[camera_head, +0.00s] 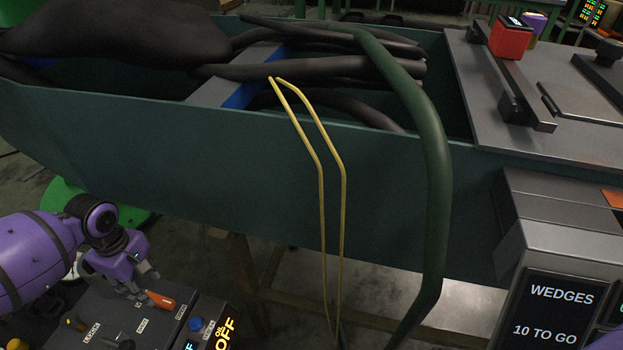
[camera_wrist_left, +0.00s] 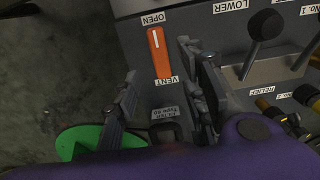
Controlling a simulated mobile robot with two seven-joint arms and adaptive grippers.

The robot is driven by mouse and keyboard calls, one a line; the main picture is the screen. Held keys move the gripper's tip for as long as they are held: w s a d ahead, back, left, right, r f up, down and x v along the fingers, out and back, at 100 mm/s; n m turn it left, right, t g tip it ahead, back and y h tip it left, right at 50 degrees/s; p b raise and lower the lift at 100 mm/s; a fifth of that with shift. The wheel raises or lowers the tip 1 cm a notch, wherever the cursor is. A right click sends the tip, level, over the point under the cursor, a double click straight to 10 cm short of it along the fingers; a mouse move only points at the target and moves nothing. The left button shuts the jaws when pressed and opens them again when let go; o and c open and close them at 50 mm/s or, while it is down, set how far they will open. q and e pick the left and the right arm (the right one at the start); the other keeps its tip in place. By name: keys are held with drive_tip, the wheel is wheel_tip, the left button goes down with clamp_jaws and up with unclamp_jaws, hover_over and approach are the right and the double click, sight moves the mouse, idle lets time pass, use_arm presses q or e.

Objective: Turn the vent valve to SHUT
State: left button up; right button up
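The vent valve is an orange handle (camera_wrist_left: 159,53) on a dark grey panel, also seen in the head view (camera_head: 160,299). In the left wrist view a white mark on the handle lies at its end by the OPEN label (camera_wrist_left: 153,18); the VENT label (camera_wrist_left: 167,93) is at its other end. My left gripper (camera_head: 141,287) is over the panel, beside the handle. In the left wrist view its fingers (camera_wrist_left: 158,62) are spread, one on each side of the handle, with gaps showing. I cannot tell their height above it. My right gripper is not in view.
A black-knobbed lever (camera_wrist_left: 264,26) by the LOWER label and brass fittings (camera_wrist_left: 285,115) by RELIEF stand right of the handle. A blue knob (camera_head: 196,324) is near the lit OFF display. A green trough (camera_head: 200,165) with dark bars and yellow rods (camera_head: 322,190) rises beyond.

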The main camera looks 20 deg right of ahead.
sight(158, 299)
use_arm(q)
wheel_tip(158, 299, down, 7)
drive_tip(key=b, duration=0.2)
drive_tip(key=shift+d+b, duration=0.1)
drive_tip(key=shift+b, duration=0.3)
clamp_jaws()
